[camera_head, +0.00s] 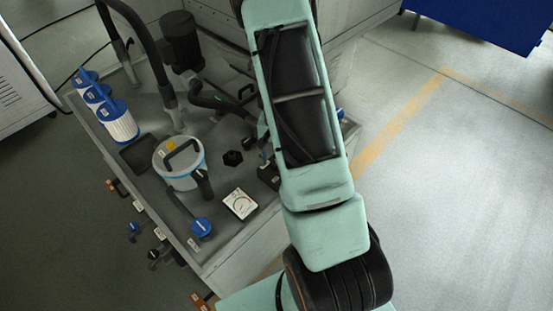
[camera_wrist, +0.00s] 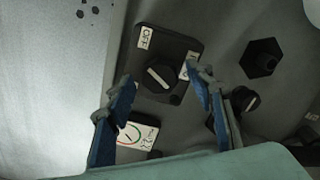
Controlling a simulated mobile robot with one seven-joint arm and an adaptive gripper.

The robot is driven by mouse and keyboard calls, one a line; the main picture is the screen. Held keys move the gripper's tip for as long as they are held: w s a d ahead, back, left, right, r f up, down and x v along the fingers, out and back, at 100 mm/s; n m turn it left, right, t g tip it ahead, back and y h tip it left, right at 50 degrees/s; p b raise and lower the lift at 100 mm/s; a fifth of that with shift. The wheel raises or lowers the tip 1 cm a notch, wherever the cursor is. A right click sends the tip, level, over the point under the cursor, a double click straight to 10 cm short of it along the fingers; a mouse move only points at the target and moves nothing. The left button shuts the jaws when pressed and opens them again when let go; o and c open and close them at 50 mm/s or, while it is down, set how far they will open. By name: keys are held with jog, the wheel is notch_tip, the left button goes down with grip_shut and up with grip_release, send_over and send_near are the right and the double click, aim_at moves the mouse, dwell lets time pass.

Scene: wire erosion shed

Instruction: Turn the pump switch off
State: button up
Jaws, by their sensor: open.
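The pump switch (camera_wrist: 158,74) is a black box with a round black knob and a white bar in the wrist view. The bar slants from upper left to lower right; I cannot tell which end is the pointer. An OFF label (camera_wrist: 145,38) sits at the box's upper left, and another pale label at its right is partly covered by a finger. My gripper (camera_wrist: 160,82) is open, its blue fingertips on either side of the knob with gaps showing. In the head view, a black box (camera_head: 268,174), seemingly this switch, is partly hidden by my arm; my gripper is hidden there.
A white dial gauge (camera_head: 240,204) lies beside the switch, and a black hexagonal part (camera_head: 232,158) is close by. A bucket with a blue band (camera_head: 176,165), white filters with blue caps (camera_head: 118,121) and dark hoses stand on the grey tank top. The floor at right is clear.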

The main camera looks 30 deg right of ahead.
notch_tip(320, 180, up, 12)
dwell(0.5)
dwell(0.3)
